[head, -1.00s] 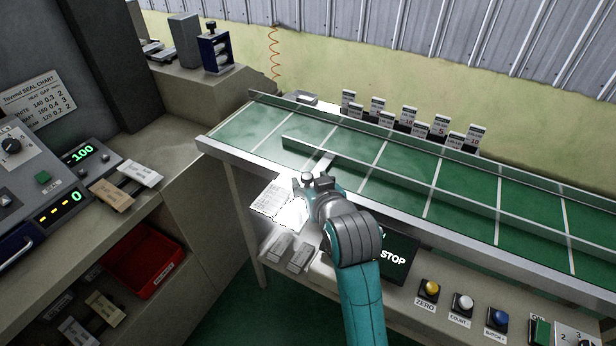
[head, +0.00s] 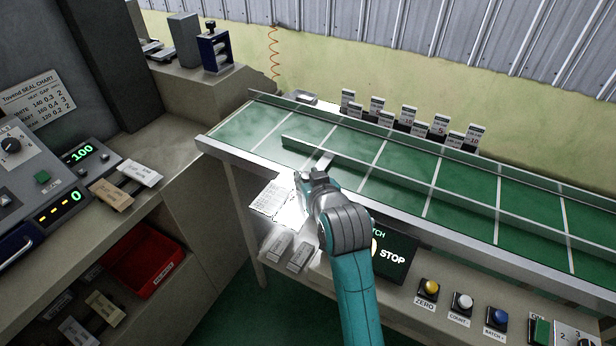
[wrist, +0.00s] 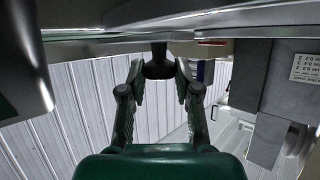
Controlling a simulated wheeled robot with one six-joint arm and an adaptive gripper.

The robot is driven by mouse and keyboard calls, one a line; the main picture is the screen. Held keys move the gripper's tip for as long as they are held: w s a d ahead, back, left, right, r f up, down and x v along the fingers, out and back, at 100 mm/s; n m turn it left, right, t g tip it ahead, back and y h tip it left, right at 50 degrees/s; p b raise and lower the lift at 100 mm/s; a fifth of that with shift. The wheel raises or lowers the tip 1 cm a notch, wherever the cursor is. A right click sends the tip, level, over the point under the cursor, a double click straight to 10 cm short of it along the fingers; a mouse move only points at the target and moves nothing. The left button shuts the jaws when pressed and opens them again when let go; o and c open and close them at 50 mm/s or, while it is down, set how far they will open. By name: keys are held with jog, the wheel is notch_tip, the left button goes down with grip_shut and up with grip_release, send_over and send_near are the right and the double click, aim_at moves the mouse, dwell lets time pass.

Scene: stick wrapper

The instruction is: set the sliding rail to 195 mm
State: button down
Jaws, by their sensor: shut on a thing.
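The sliding rail (head: 403,182) is a long, thin bar running lengthwise above the green belt of the conveyor (head: 232,148). A short crosspiece (head: 325,160) reaches from it to the belt's near edge. My gripper (head: 311,178) is at that near edge, beside the crosspiece's end. In the wrist view, my gripper (wrist: 159,72) has its two fingers on either side of a dark knob (wrist: 158,60) under the conveyor's metal edge, and is shut on it. The head view hides the knob behind my gripper. No millimetre scale can be read.
A white sheet (head: 272,200) lies left of my gripper, with pale packs (head: 288,252) below it. The panel with STOP (head: 393,254) and several buttons (head: 462,303) is at the lower right. Upright labelled cards (head: 409,118) stand behind the belt.

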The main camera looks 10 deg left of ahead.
jog(key=shift+s+a, duration=0.25)
jog(key=shift+s, duration=0.45)
jog(key=shift+s+a, duration=0.25)
jog(key=shift+s, duration=0.45)
jog(key=c, duration=0.8)
grip_release()
jog(key=v, duration=1.2)
jog(key=shift+r, duration=0.1)
